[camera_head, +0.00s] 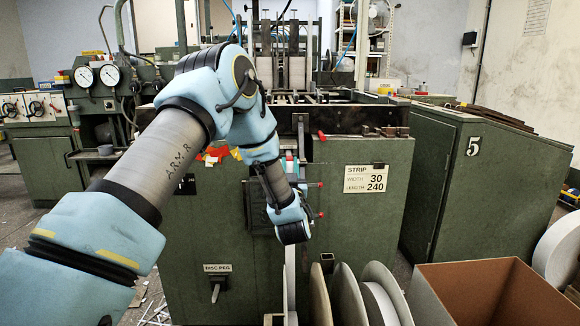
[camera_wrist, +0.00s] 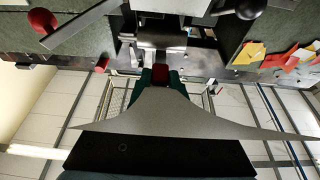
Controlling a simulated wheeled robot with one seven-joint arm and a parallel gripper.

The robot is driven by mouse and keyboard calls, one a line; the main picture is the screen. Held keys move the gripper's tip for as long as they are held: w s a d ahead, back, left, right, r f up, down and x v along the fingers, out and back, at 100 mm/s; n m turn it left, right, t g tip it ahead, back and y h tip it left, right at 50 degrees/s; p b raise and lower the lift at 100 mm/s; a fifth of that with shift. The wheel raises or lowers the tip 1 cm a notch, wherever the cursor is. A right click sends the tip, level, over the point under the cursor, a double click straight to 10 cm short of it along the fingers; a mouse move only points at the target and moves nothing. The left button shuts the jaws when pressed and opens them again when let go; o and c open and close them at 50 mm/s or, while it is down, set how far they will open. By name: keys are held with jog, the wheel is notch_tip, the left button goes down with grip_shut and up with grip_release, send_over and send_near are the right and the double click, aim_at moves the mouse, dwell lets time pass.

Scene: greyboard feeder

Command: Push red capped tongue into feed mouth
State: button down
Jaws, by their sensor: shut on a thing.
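In the wrist view, a grey board tongue (camera_wrist: 165,112) narrows away from me to a small red cap (camera_wrist: 160,71). My gripper (camera_wrist: 160,77) has dark green fingertips on both sides of the cap and is shut on the tongue at its capped end. Beyond the cap is the metal feed mouth (camera_wrist: 164,40) of the green machine. The cap points towards it, with a small gap seeming to show; exact depth is unclear. In the head view, my arm hides the gripper and cap at the machine front (camera_head: 355,225). A pale strip (camera_head: 290,275) hangs below my wrist.
Red-tipped levers (camera_head: 319,185) stick out right of my wrist. Large strip reels (camera_head: 350,297) and an open cardboard box (camera_head: 490,295) stand in front of the machine. A green cabinet marked 5 (camera_head: 485,190) stands at right. Red and yellow scraps (camera_wrist: 283,57) lie beside the mouth.

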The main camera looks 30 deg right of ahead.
aim_at(288, 155)
jog(key=shift+w+d+f+b, duration=0.1)
jog(key=shift+w+d+b, duration=0.3)
jog(key=shift+w, duration=0.35)
jog(key=shift+w+d+b, duration=0.3)
jog(key=shift+w+b, duration=0.05)
jog(key=shift+w, duration=0.4)
jog(key=shift+w+d, duration=0.2)
jog(key=shift+w, duration=0.3)
jog(key=c, duration=0.6)
grip_release()
jog(key=shift+f+b, duration=0.1)
jog(key=shift+b, duration=0.2)
